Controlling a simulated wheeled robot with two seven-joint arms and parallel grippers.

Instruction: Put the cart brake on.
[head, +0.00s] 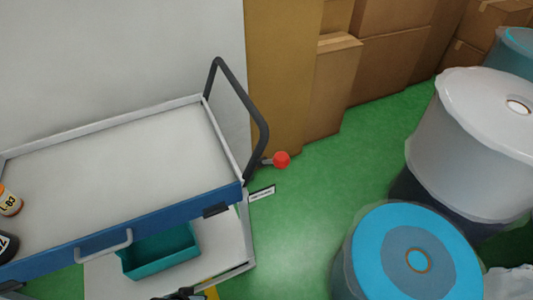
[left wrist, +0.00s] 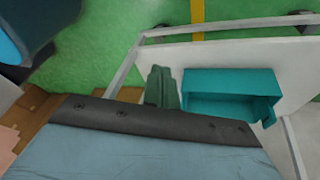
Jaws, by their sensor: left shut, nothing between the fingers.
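The cart (head: 120,160) has a grey top deck with a blue front edge and a black push handle (head: 262,115) at its right end. A short lever with a red ball knob (head: 281,159) sticks out to the right near the handle's foot. My left gripper (left wrist: 160,72) is shut and empty in the left wrist view, over or near the cart's lower shelf (left wrist: 230,55). A dark part of my left arm or gripper shows at the head view's bottom edge, well below the knob and apart from it. My right gripper is not in view.
A teal bin (head: 160,252) sits on the lower shelf and also shows in the left wrist view (left wrist: 232,92). Wrapped rolls (head: 412,255) stand at right, cardboard boxes (head: 335,75) behind. An orange-labelled bottle (head: 8,201) is on the deck. Green floor (head: 320,205) right of the cart is clear.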

